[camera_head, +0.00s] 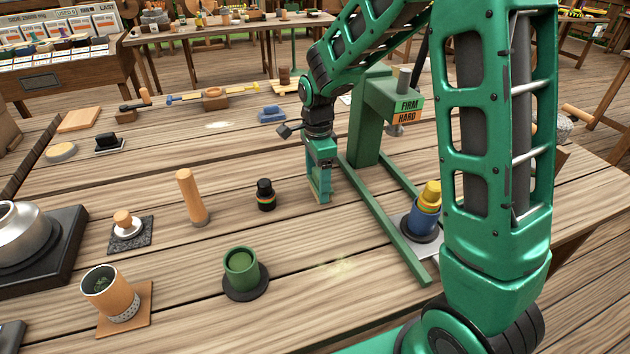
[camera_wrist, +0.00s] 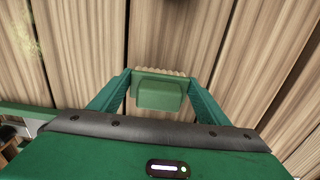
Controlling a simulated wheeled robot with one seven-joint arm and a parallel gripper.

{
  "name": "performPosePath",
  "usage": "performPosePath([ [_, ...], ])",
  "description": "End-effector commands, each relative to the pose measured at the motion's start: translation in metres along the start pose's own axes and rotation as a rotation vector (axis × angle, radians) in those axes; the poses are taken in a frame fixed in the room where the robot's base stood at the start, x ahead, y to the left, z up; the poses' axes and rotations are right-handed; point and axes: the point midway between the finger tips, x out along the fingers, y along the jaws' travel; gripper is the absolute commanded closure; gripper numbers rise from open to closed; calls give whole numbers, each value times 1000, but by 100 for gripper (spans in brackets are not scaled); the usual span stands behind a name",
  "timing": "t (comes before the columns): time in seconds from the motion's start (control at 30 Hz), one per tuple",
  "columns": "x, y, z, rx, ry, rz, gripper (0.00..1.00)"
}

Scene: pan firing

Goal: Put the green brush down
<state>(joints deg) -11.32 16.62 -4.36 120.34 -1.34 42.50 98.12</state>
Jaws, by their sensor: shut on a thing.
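The green brush (camera_wrist: 159,93) is between the two fingers of my gripper (camera_wrist: 160,88), with its pale bristle edge showing at the far side in the wrist view. My gripper is shut on it. In the head view my gripper (camera_head: 320,185) points down at the middle of the wooden table (camera_head: 290,235), left of the green press stand. The brush (camera_head: 322,197) shows only in small part there, low between the fingers. Its lower edge is close to the tabletop; I cannot tell whether it touches.
The green stand (camera_head: 366,130) with FIRM and HARD labels is just right of my gripper. A black jar (camera_head: 265,195), a wooden pestle (camera_head: 192,197) and a green cup (camera_head: 241,268) stand to the left. Bare planks lie in front.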

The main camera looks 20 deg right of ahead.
Motion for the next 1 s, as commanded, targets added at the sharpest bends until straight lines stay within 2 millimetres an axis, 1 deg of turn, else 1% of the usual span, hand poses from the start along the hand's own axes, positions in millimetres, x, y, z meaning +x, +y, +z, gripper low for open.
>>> performPosePath([
  [0.03, 1, 0, 0, 0, 0, 1, 28],
  [0.1, 1, 0, 0, 0, 0, 0, 12],
  [0.4, 0, 0, 0, -1, 0, 0, 12],
  [0.53, -8, 0, 1, -1, 0, -1, 12],
  [0.67, -28, -1, 1, -1, -1, -4, 12],
  [0.9, -76, -1, 1, -1, -1, -4, 12],
  [1.0, -94, 0, 1, -1, -1, -3, 12],
])
